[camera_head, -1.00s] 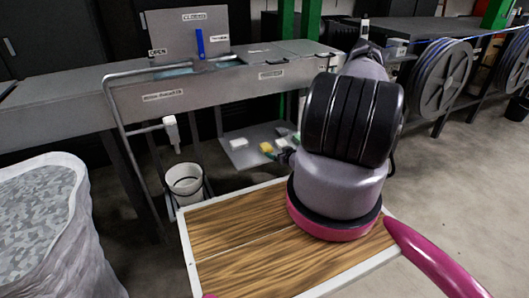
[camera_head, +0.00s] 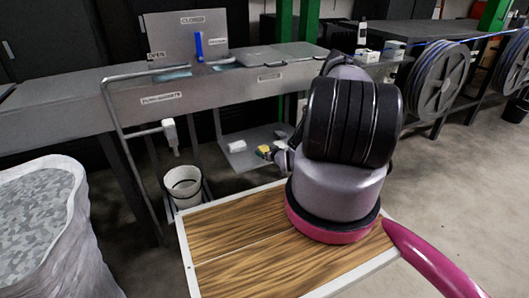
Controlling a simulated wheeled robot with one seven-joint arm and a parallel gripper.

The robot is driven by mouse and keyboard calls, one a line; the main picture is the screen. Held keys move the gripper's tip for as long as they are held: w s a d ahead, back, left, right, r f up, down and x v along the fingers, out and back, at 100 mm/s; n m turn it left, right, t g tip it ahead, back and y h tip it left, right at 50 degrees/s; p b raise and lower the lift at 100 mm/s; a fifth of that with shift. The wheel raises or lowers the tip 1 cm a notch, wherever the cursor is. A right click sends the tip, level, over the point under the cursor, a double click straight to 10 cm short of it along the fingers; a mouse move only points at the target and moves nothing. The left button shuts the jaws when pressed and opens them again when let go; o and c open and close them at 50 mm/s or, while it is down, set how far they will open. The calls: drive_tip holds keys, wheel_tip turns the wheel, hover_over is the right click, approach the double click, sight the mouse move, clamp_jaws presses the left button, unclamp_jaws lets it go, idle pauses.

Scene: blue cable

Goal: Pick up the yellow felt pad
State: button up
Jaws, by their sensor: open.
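The yellow felt pad (camera_head: 263,150) is a small yellow patch on the low grey shelf (camera_head: 238,163) under the metal bench. My gripper (camera_head: 270,155) is small and dark in this view, at the right side of the pad and very close to it. Its jaws are open. Whether the fingers touch the pad or stand around it is too small to tell. My arm's large grey and black links hide part of the shelf's right side.
A white item (camera_head: 237,147) lies left of the pad on the shelf. A white bucket (camera_head: 184,186) stands left of the shelf, below a spray bottle (camera_head: 170,134). The metal bench (camera_head: 200,92) overhangs the shelf. A lined bin (camera_head: 40,235) stands at the left.

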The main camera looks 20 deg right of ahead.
drive_tip(key=c, duration=1.4)
drive_tip(key=shift+r, duration=0.1)
